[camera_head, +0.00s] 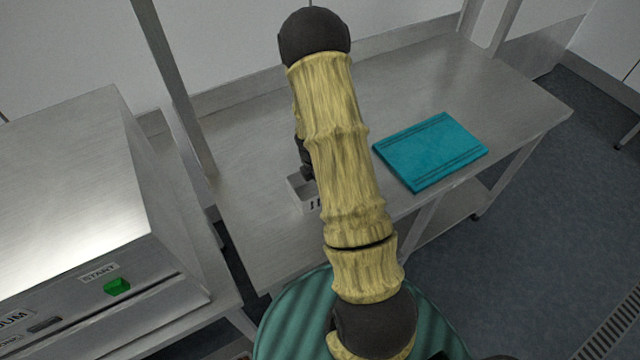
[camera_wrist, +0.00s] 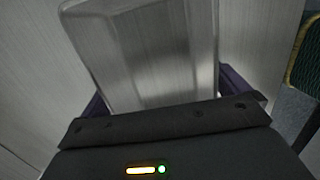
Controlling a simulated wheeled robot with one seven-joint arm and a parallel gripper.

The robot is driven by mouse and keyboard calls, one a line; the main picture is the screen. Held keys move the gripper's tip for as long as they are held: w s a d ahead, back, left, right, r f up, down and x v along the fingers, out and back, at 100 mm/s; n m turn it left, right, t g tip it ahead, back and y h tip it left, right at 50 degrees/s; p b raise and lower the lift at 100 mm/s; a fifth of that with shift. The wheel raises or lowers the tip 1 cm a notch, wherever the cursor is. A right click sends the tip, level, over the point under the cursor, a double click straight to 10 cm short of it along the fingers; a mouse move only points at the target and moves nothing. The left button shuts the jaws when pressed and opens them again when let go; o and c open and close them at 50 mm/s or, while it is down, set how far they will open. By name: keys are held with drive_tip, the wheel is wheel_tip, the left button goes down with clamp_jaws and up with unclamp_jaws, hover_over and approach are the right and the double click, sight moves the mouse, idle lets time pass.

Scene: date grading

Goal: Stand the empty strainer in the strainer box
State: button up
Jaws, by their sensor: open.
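A small pale box (camera_head: 297,193) with dark marks on its front stands on the steel table, partly hidden behind my arm. My gripper (camera_wrist: 164,95) is open, its two dark fingers spread wide. In the head view only a dark part of it shows, just above the box beside my arm. In the wrist view a shiny grey, rounded-cornered vessel (camera_wrist: 150,50) fills the space between and beyond the fingers. I cannot tell whether it is the strainer or the box, or whether the fingers touch it. No strainer can be clearly made out in the head view.
A teal board (camera_head: 430,150) lies on the steel table (camera_head: 500,105) to the right of my arm. A steel machine (camera_head: 70,190) with a green start button (camera_head: 117,286) stands at the left. The table is bare behind the board.

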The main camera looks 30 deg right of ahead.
drive_tip(key=shift+d+f, duration=0.1)
drive_tip(key=shift+f, duration=0.3)
drive_tip(key=shift+c, duration=0.2)
drive_tip(key=c, duration=0.9)
drive_tip(key=shift+o, duration=0.2)
drive_tip(key=shift+r, duration=0.15)
wheel_tip(320, 180, up, 10)
drive_tip(key=b, duration=0.2)
